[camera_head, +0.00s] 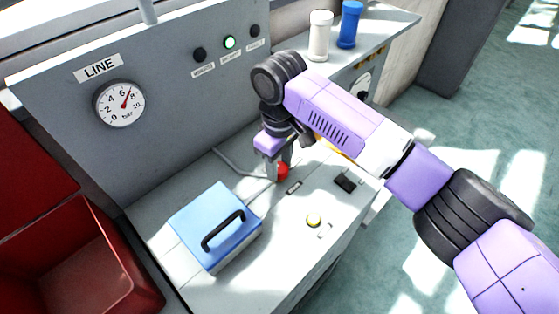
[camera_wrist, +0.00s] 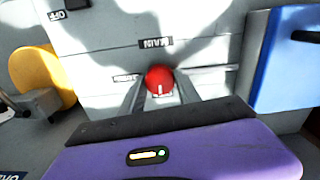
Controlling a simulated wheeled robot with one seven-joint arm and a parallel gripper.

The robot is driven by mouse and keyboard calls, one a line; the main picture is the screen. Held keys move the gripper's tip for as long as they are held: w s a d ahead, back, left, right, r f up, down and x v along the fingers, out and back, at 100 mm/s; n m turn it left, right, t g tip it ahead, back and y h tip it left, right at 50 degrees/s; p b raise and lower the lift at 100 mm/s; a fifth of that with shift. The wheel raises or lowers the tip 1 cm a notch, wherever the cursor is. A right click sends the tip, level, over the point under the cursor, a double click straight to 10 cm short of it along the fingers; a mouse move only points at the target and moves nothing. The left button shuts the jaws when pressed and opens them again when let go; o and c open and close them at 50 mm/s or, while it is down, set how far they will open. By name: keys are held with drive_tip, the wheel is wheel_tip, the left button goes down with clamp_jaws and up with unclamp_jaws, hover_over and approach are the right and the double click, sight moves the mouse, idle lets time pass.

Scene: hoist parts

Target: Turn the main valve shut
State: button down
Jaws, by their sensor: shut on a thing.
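The main valve shows as a red round knob (camera_wrist: 160,79) by a label reading MAIN in the wrist view. It also shows in the head view as a small red part (camera_head: 283,171) on the grey console top, partly hidden by my gripper. My gripper (camera_head: 277,172) points down at the console with its fingers on either side of the red knob, shut on it. In the wrist view my gripper (camera_wrist: 158,92) has one finger left and one right of the knob. The pipe or stem under the knob is hidden.
A blue box with a black handle (camera_head: 215,228) stands left of the valve. A gauge (camera_head: 120,104) marked LINE is on the back panel, its needle pointing up and right. A red bin (camera_head: 85,262) stands left.

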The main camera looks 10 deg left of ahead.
drive_tip(key=m+p, duration=0.1)
drive_tip(key=p, duration=0.1)
drive_tip(key=m+p, duration=0.2)
drive_tip(key=shift+s+r, duration=0.15)
drive_tip(key=shift+r, duration=0.1)
drive_tip(key=m+p, duration=0.5)
drive_tip(key=p, duration=0.1)
drive_tip(key=shift+f+m, duration=0.1)
drive_tip(key=shift+m, duration=0.2)
drive_tip(key=m+p, duration=0.2)
drive_tip(key=m, duration=0.2)
drive_tip(key=shift+p, duration=0.35)
drive_tip(key=shift+f+m+p, duration=0.15)
drive_tip(key=shift+m+p, duration=0.6)
drive_tip(key=shift+m, duration=1.35)
drive_tip(key=shift+w, duration=0.2)
drive_tip(key=c, duration=0.9)
unclamp_jaws()
drive_tip(key=shift+o, duration=0.2)
